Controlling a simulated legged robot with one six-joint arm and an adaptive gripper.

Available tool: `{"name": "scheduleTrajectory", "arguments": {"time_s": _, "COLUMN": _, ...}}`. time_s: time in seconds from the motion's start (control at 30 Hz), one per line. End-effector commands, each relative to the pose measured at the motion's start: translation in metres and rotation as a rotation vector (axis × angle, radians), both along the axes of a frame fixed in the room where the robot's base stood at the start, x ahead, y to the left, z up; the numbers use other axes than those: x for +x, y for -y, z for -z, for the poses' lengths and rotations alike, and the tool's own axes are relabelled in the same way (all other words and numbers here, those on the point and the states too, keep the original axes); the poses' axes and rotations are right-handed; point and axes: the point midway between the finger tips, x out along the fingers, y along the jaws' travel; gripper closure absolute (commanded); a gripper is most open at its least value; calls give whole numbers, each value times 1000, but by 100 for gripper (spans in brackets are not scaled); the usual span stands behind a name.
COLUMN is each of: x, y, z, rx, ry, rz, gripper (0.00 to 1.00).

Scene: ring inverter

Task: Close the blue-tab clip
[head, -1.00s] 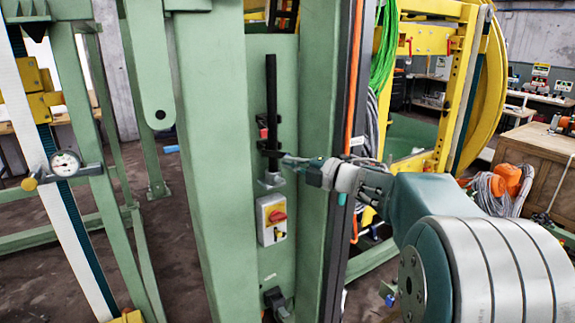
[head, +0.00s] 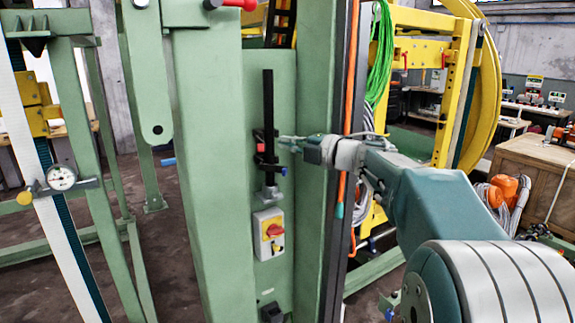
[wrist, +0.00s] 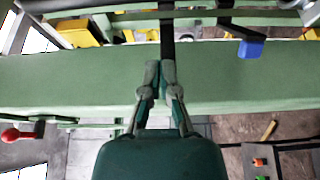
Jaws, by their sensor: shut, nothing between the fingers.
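A black vertical bar (head: 268,100) stands against the green machine column, with black clip parts and a small red piece (head: 261,147) around its lower half. A small blue tab (head: 284,171) shows at the lower right of these parts. In the wrist view the blue tab (wrist: 250,48) sits on the end of a black arm, right of my gripper (wrist: 160,66). My gripper (head: 284,140) is shut and empty, its fingertips close to the bar and above the blue tab in the head view. Whether they touch the bar cannot be told.
A yellow and grey switch box with a red knob (head: 272,232) is below the clip. Green column posts (head: 208,160) flank the recess. An orange cable (head: 350,80) runs down the right post. A red handle (head: 238,4) is at the top.

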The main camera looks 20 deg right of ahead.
Motion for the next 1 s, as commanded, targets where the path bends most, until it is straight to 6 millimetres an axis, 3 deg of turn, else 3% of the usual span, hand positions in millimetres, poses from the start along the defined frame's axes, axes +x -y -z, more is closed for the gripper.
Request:
{"name": "scheduleTrajectory", "arguments": {"time_s": 0.27, "x": -3, "y": -2, "z": -19, "rx": 4, "ry": 8, "rz": 11, "gripper": 100}}
{"name": "scheduleTrajectory", "arguments": {"time_s": 0.47, "x": -34, "y": -14, "z": -16, "rx": 33, "ry": 70, "rz": 138, "gripper": 100}}
{"name": "scheduleTrajectory", "arguments": {"time_s": 0.63, "x": -75, "y": -19, "z": 11, "rx": 40, "ry": 85, "rz": 312, "gripper": 100}}
{"name": "scheduleTrajectory", "arguments": {"time_s": 0.8, "x": -116, "y": -18, "z": 53, "rx": 21, "ry": 41, "rz": 458, "gripper": 100}}
{"name": "scheduleTrajectory", "arguments": {"time_s": 1.0, "x": -137, "y": -16, "z": 80, "rx": 0, "ry": 1, "rz": 529, "gripper": 100}}
